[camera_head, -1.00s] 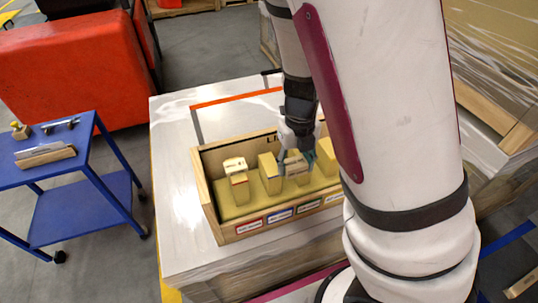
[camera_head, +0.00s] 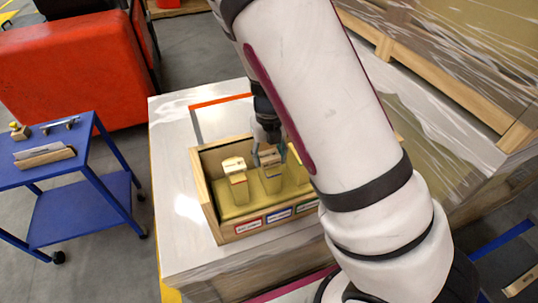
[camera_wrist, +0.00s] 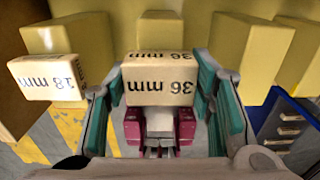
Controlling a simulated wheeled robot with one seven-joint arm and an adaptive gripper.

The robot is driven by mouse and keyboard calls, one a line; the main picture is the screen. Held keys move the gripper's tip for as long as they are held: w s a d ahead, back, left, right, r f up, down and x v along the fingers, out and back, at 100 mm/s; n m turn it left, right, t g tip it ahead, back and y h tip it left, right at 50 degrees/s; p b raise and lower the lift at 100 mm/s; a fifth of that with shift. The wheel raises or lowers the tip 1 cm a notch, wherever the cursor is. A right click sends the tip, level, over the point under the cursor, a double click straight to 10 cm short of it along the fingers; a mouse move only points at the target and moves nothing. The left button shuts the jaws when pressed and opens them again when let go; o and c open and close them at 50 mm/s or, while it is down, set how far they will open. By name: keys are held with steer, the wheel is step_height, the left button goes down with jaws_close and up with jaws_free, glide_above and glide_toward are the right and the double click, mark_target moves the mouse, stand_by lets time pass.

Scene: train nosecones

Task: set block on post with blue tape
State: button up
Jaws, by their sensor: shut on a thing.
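My gripper (camera_head: 269,150) is shut on a pale wooden block (camera_head: 270,157) marked "36 mm". In the wrist view the block (camera_wrist: 160,80) sits between the two green finger pads. In the head view it is at the top of the second post from the left (camera_head: 272,182), in line with the blue-edged label (camera_head: 279,215). I cannot tell whether the block touches the post. Blue tape on the post itself cannot be made out. My arm hides the posts farther right.
A block marked "18 mm" (camera_wrist: 46,77) sits on the leftmost post (camera_head: 239,190). The posts stand in a wooden crate (camera_head: 206,195) on a wrapped pallet load. A blue cart (camera_head: 85,150) stands at the left. Other posts (camera_wrist: 250,45) are close on the right.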

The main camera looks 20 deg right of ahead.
mark_target(269, 154)
steer(key=shift+f, duration=0.15)
steer(key=o, duration=1.1)
step_height(269, 154, up, 12)
steer(key=s+r+m+t, duration=0.2)
steer(key=s+r+m, duration=0.4)
steer(key=m, duration=0.6)
steer(key=s+r+m+t, duration=0.1)
steer(key=s+r+m, duration=0.6)
steer(key=m, duration=0.5)
steer(key=s+r+m+t, duration=0.2)
steer(key=s+r+m, duration=0.4)
steer(key=m, duration=0.6)
steer(key=shift+s+r+t, duration=0.15)
steer(key=shift+s, duration=0.5)
steer(key=shift+s+r+t, duration=0.1)
steer(key=shift+s+t, duration=0.05)
steer(key=shift+s, duration=0.5)
